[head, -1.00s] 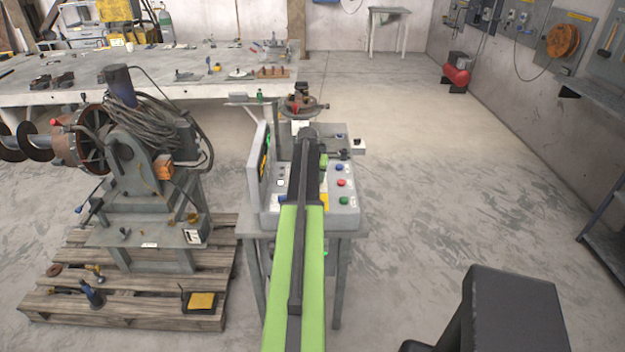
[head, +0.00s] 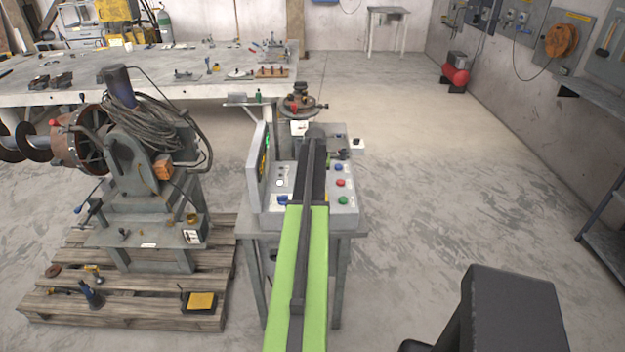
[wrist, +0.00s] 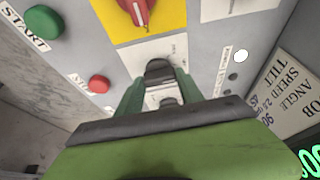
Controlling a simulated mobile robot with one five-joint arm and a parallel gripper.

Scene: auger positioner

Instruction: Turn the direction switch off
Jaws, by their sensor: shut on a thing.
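In the wrist view a small black switch (wrist: 159,70) stands on a white label plate between my gripper's fingers. I take it to be the direction switch, but its label is unreadable. My gripper (wrist: 160,88), with green fingers, is shut on this switch. The fingers hide the switch's sides, and my gripper's body hides the panel below. In the head view the control panel (head: 345,212) stands on a small table, and my arm hides the switch and gripper there.
A red rotary knob (wrist: 136,10) on a yellow plate is close to the switch. A green START button (wrist: 43,21) and a red button (wrist: 98,84) sit to the left. An upright display (head: 257,165) edges the panel's left.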

